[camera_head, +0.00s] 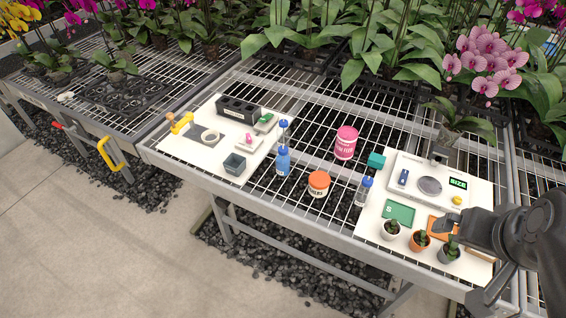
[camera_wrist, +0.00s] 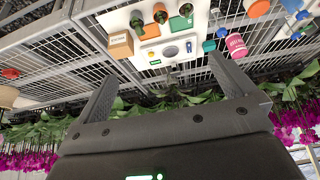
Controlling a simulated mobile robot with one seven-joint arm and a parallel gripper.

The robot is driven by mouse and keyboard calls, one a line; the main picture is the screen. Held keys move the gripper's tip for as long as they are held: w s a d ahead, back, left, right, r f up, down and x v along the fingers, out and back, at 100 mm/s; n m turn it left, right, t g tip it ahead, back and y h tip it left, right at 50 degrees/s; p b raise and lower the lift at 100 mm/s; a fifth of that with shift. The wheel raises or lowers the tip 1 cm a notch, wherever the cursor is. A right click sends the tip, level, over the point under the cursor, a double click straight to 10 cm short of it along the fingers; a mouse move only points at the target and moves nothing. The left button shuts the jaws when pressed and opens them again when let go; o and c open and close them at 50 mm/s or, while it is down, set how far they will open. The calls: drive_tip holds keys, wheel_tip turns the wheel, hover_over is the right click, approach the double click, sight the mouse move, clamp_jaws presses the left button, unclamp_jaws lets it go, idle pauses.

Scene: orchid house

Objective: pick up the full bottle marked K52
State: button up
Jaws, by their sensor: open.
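Several bottles with blue caps stand on the wire bench in the head view; I cannot read K52 on any of them. One bottle (camera_head: 283,163) looks blue inside and stands left of centre. Another blue-capped bottle (camera_head: 283,136) stands just behind it, partly hidden. A clearer bottle (camera_head: 362,194) stands right of the orange jar, at the left edge of the right white board. My gripper (camera_head: 445,224) is over the right board, right of all these bottles. In the wrist view my gripper (camera_wrist: 163,72) has its fingers wide apart with nothing held between them.
An orange jar (camera_head: 319,184) and a pink tub (camera_head: 346,142) stand near the bottles. The right board holds a scale (camera_head: 430,185), a green tray (camera_head: 398,212) and small potted plants (camera_head: 420,240). A dark rack (camera_head: 238,109) is on the left board. Orchids line the back.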

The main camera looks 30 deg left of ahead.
drive_tip(key=shift+c, duration=0.3)
drive_tip(key=c, duration=0.6)
drive_tip(key=shift+o, duration=0.2)
